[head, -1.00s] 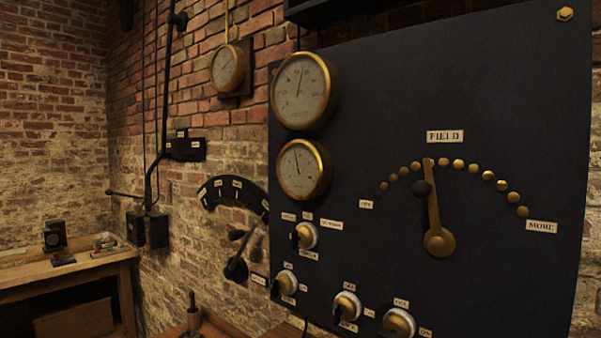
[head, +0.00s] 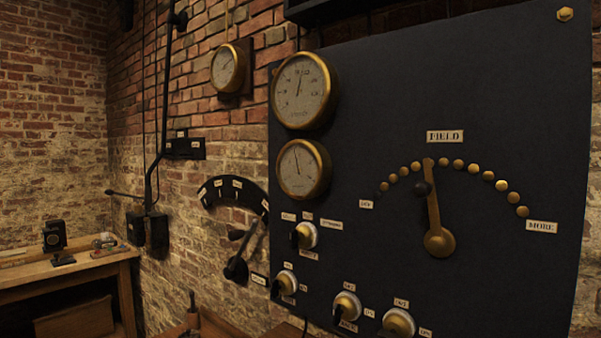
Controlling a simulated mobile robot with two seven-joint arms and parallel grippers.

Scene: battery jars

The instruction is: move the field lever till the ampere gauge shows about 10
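The field lever (head: 433,215) is a brass arm with a dark knob, on the dark panel (head: 480,90) under the FIELD label (head: 445,136). It stands nearly upright, its tip at a brass stud near the top of the arc of studs (head: 458,164). The MORE label (head: 541,226) is at the arc's right end. Two brass-rimmed gauges hang at the panel's left: an upper gauge (head: 303,90) and a lower gauge (head: 303,169). Both needles point close to straight up. The dial lettering is too small to tell which is the ampere gauge. Neither gripper is in view.
Brass rotary switches (head: 305,235) sit below the gauges and along the panel's bottom (head: 398,323). A smaller gauge (head: 227,68) and a black lever quadrant (head: 236,190) are on the brick wall. A wooden bench (head: 70,267) stands at the left. The space before the lever looks clear.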

